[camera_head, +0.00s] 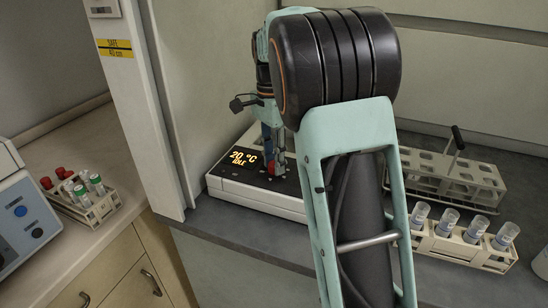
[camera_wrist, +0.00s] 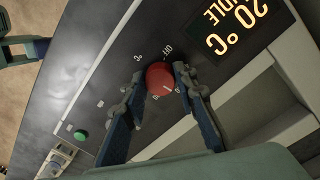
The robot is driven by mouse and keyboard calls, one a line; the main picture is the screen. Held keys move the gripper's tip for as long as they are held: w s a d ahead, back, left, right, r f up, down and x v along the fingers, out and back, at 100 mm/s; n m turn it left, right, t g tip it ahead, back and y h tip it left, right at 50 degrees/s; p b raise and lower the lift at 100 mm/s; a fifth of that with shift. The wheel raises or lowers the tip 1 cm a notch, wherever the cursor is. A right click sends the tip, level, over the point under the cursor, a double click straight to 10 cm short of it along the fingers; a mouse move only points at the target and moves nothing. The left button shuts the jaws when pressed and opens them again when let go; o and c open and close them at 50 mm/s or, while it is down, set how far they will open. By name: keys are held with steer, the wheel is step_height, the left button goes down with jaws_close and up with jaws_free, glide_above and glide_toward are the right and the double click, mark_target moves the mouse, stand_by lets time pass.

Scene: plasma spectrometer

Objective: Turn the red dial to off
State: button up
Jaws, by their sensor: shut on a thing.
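The red dial (camera_wrist: 159,78) sits on the dark top panel of a white device (camera_head: 255,200). A label that looks like "OFF" and other small marks stand around the dial. I cannot tell clearly which mark it points to. My gripper (camera_wrist: 160,75) has one finger on each side of the dial and is shut on it. In the head view my gripper (camera_head: 272,160) reaches down to the panel, and the dial is mostly hidden there. The display (camera_head: 243,158) reads 20 °C and IDLE.
A green button (camera_wrist: 82,135) is on the same panel.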

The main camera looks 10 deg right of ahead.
steer(key=n+p, duration=0.3)
steer(key=n, duration=0.2)
steer(key=shift+s+r, duration=0.1)
steer(key=shift+r, duration=0.05)
steer(key=n+p, duration=0.2)
steer(key=n, duration=0.4)
steer(key=shift+d, duration=0.1)
steer(key=n+p, duration=0.1)
steer(key=n, duration=0.5)
steer(key=shift+s+t+p, duration=0.1)
steer(key=shift+t+p, duration=0.3)
steer(key=n+p, duration=0.1)
steer(key=n, duration=0.4)
steer(key=shift+d, duration=0.1)
steer(key=shift+n, duration=0.4)
steer(key=o, duration=1.2)
steer(key=shift+c, duration=0.2)
step_height(320, 180, up, 12)
steer(key=shift+s+a, duration=0.2)
steer(key=shift+a, duration=0.05)
